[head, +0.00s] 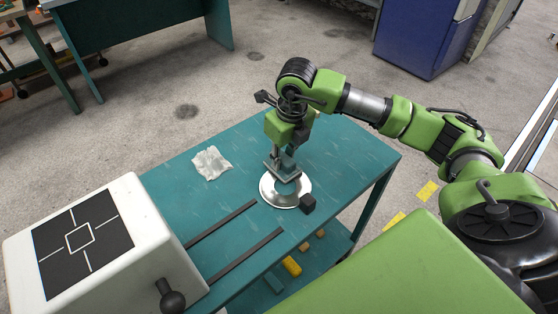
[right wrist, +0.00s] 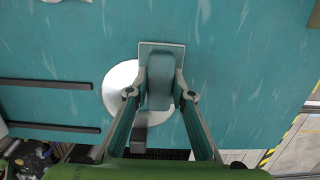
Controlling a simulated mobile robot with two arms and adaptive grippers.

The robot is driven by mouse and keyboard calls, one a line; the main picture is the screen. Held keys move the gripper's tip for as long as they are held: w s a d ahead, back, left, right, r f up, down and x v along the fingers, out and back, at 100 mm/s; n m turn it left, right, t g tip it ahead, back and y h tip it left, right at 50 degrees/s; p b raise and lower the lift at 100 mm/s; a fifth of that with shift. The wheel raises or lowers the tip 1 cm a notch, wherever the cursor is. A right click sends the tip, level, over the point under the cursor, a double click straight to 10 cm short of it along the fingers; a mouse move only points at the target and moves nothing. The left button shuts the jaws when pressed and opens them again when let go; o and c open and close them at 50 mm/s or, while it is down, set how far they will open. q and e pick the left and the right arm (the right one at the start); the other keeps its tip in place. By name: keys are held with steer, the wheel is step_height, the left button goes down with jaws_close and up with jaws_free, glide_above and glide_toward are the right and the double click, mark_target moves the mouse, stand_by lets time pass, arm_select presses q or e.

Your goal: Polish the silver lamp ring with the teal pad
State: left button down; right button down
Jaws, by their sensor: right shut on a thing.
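My right gripper (head: 285,155) points down over the ring, shut on the teal pad (head: 282,170), a grey-teal block with a flat square plate. In the right wrist view the pad (right wrist: 160,80) sits between the two fingers. The plate overlaps the ring's far part; whether they touch I cannot tell. My left gripper is not in view.
A small dark block (head: 308,203) stands beside the ring. A crumpled pale cloth (head: 211,163) and two dark strips (head: 235,258) lie on the table (head: 345,150). A white box with a black panel (head: 140,200) stands at the left. Yellow items (head: 291,266) lie on the lower shelf.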

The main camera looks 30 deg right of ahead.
stand_by(0.4)
steer(key=shift+s+d+r, duration=0.1)
steer(key=shift+s, duration=0.55)
steer(key=shift+a, duration=0.8)
steer(key=shift+s+a+f+b, duration=0.15)
steer(key=shift+a+b, duration=0.1)
steer(key=shift+a, duration=0.45)
steer(key=shift+s+a+f+b, duration=0.1)
steer(key=shift+s+a+b, duration=0.1)
steer(key=shift+a, duration=0.5)
steer(key=shift+s+a+r, duration=0.1)
steer(key=shift+a, duration=0.75)
steer(key=shift+d, duration=0.15)
